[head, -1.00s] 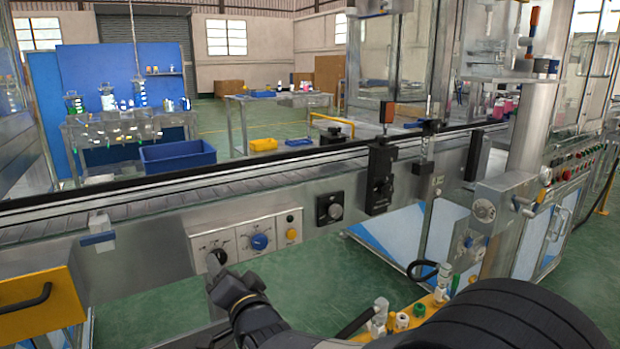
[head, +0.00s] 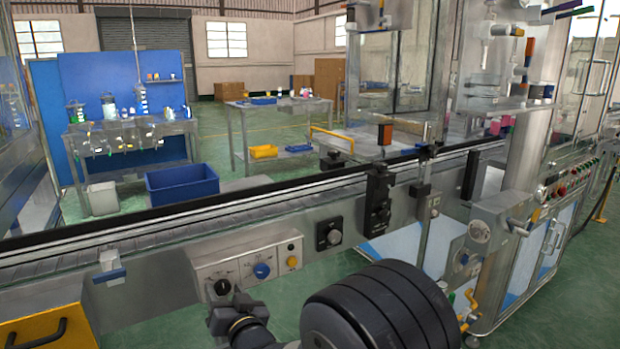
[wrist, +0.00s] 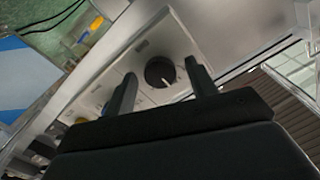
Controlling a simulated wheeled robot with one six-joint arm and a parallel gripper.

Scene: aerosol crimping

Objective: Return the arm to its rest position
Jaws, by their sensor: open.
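My gripper (head: 238,300) is at the bottom of the head view, just below the panel of knobs on the conveyor's side. In the wrist view its two dark fingers (wrist: 160,67) stand apart with nothing held between them. A black knob (wrist: 161,72) with a white pointer shows beyond the gap between the fingers. The same black knob (head: 222,287) shows in the head view, just above the gripper. A large black, ribbed part of my own arm (head: 385,305) fills the bottom middle of the head view.
The control panel also has a blue knob (head: 262,271) and a yellow button (head: 292,262). The conveyor (head: 140,245) crosses the view. A yellow box with a handle (head: 45,335) is at lower left. The aerosol machine (head: 525,150) stands at right, with green floor around it.

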